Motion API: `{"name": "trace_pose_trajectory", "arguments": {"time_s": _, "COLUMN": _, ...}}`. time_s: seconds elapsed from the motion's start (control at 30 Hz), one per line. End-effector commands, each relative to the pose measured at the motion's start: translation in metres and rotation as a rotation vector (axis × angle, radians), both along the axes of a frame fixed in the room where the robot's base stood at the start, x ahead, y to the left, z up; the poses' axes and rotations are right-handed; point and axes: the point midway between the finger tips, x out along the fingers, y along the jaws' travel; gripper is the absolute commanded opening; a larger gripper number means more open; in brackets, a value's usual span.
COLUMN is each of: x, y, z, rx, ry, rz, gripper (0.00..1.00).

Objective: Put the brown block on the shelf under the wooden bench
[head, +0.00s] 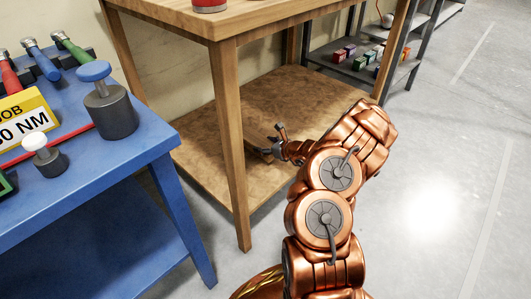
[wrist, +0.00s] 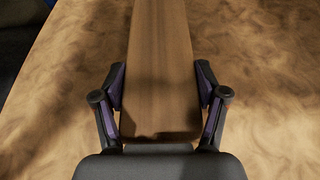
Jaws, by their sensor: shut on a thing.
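The wooden bench (head: 237,150) has a low brown shelf (head: 290,95) between its legs. My gripper (head: 270,143) is under the bench top, low over the shelf's front part. In the wrist view, my gripper (wrist: 160,90) has a finger on each side of the long brown block (wrist: 162,60) and is shut on it. The block runs away from the gripper to the top edge of that view, over the mottled shelf surface (wrist: 265,75). I cannot tell whether the block touches the shelf. In the head view the block cannot be made out against the shelf.
A blue table (head: 90,190) with tools, a grey weight (head: 108,112) and a yellow sign (head: 25,120) stands at the left. The bench's front leg is close to the left of my arm. A grey rack (head: 405,70) with small coloured blocks stands behind. Floor at the right is clear.

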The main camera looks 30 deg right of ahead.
Motion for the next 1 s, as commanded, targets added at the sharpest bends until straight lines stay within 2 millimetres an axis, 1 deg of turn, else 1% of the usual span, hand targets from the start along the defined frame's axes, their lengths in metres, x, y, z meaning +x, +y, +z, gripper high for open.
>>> {"name": "trace_pose_trajectory", "arguments": {"time_s": 0.03, "x": -0.002, "y": -0.002, "z": -0.016, "rx": 0.002, "ry": 0.004, "rz": -0.003, "gripper": 0.24}}
{"name": "trace_pose_trajectory", "arguments": {"time_s": 0.13, "x": -0.002, "y": -0.002, "z": -0.026, "rx": 0.001, "ry": 0.003, "rz": -0.003, "gripper": 0.24}}
{"name": "trace_pose_trajectory", "arguments": {"time_s": 0.23, "x": -0.002, "y": -0.002, "z": -0.028, "rx": 0.001, "ry": 0.002, "rz": -0.005, "gripper": 0.24}}
{"name": "trace_pose_trajectory", "arguments": {"time_s": 0.57, "x": -0.001, "y": -0.002, "z": -0.028, "rx": 0.000, "ry": 0.001, "rz": -0.004, "gripper": 0.24}}
{"name": "trace_pose_trajectory", "arguments": {"time_s": 0.6, "x": -0.001, "y": -0.002, "z": -0.029, "rx": 0.000, "ry": 0.002, "rz": -0.004, "gripper": 0.73}}
{"name": "trace_pose_trajectory", "arguments": {"time_s": 0.83, "x": -0.002, "y": -0.002, "z": -0.029, "rx": 0.000, "ry": 0.002, "rz": -0.004, "gripper": 0.97}}
{"name": "trace_pose_trajectory", "arguments": {"time_s": 1.0, "x": -0.002, "y": -0.002, "z": -0.029, "rx": 0.000, "ry": 0.002, "rz": -0.004, "gripper": 0.97}}
